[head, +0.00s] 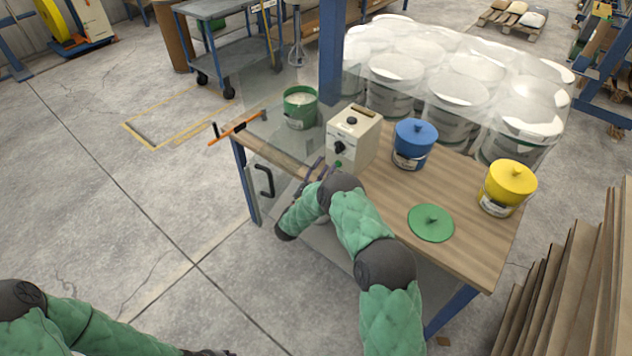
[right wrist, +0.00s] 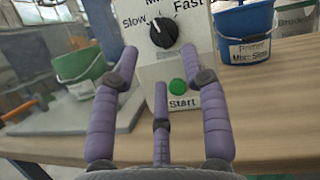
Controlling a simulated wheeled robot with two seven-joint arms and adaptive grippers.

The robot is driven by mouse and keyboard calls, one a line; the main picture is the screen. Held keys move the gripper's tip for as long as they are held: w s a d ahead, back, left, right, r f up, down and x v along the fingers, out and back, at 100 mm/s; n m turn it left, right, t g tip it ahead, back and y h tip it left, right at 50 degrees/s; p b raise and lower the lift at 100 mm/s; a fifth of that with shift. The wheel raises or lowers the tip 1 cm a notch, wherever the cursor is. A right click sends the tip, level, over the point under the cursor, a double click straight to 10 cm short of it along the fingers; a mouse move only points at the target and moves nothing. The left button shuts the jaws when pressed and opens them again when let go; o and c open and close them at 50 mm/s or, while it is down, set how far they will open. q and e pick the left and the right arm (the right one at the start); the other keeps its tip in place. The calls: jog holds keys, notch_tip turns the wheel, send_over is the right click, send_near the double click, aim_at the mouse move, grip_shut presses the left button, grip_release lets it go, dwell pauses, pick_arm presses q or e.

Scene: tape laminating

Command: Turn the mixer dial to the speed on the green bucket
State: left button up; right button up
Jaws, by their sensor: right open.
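The pale mixer box (head: 353,138) stands on the wooden table. Its black dial (right wrist: 163,33) is on the front face, with "Slow" at left, "Fast" at right and a partly cut-off word on top. The dial's light mark seems to point roughly upward. A green Start button (right wrist: 178,87) is below it. The open green bucket (head: 299,112) holds white material and stands left of the box; its label is too small to read. My right gripper (right wrist: 163,72) is open and empty, its fingers in front of the box and below the dial.
A blue bucket (head: 413,145), labelled "Primer", and a yellow bucket (head: 508,188) stand right of the box, both lidded. A green lid (head: 431,222) lies on the table (head: 468,247). Wrapped white buckets (head: 462,75) are behind. An orange-handled tool (head: 236,128) lies at the left corner.

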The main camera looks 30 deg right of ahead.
jog(key=v, duration=0.6)
jog(key=shift+a, duration=0.1)
dwell(0.3)
